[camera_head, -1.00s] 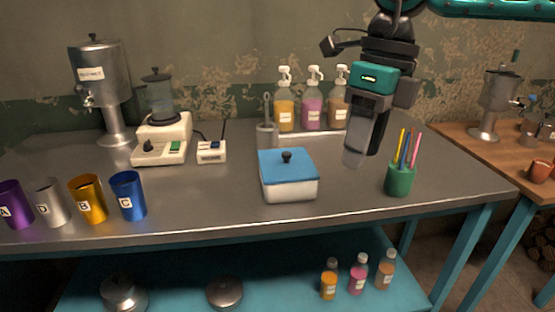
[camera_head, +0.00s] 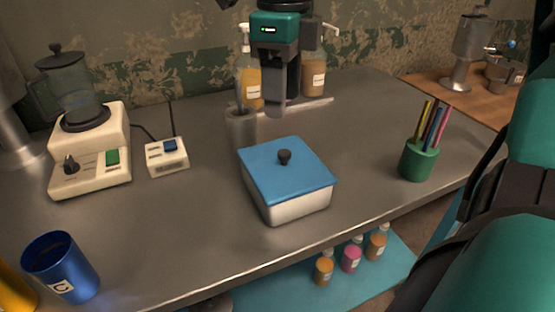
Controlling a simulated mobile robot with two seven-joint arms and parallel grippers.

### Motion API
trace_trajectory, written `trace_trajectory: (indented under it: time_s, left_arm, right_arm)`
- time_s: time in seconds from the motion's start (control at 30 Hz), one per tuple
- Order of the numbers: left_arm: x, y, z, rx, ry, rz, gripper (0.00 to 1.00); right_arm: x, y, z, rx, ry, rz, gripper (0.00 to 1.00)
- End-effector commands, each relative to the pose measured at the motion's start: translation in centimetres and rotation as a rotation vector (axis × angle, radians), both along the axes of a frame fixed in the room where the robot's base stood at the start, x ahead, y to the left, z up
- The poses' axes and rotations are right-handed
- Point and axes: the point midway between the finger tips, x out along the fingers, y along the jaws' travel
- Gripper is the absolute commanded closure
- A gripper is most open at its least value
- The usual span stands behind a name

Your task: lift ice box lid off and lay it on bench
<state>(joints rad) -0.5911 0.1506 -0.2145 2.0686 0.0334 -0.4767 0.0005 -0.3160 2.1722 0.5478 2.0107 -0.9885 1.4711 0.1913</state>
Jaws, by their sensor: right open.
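The ice box is a white square box (camera_head: 299,209) on the grey bench (camera_head: 205,215), in the middle of the head view. Its flat blue lid (camera_head: 262,174) sits on it, with a round black knob (camera_head: 284,157) at the centre. My right gripper (camera_head: 276,108) hangs pointing down, above and behind the box. My left gripper is not in view.
A metal container (camera_head: 240,129) stands close behind the box, with pump bottles (camera_head: 313,75) further back. A green pen cup (camera_head: 418,160) stands to the right; a blender (camera_head: 88,150) and a small switch box (camera_head: 167,157) to the left. Bare bench lies left of the box.

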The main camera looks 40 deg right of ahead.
Motion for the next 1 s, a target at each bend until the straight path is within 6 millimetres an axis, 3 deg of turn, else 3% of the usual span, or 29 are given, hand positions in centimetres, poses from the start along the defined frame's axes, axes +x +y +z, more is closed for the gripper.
trace_trajectory:
  time_s: [0.03,0.13,0.37,0.7,1.0]
  left_arm:
    - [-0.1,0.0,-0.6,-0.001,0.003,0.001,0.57]
    - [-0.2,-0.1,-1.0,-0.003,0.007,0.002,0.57]
    - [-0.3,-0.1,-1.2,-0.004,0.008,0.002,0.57]
    - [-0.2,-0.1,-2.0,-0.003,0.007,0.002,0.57]
    - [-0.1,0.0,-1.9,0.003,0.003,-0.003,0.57]
  right_arm:
    - [-0.1,0.0,-1.4,0.001,0.005,0.0,0.46]
    - [0.0,0.0,-3.1,0.002,0.003,0.0,0.46]
    - [-0.1,0.0,-4.9,0.002,0.001,0.0,0.46]
    - [-0.3,-0.3,-9.4,0.001,0.002,-0.001,0.46]
    - [-0.3,-0.3,-9.8,0.0,-0.001,-0.002,0.46]
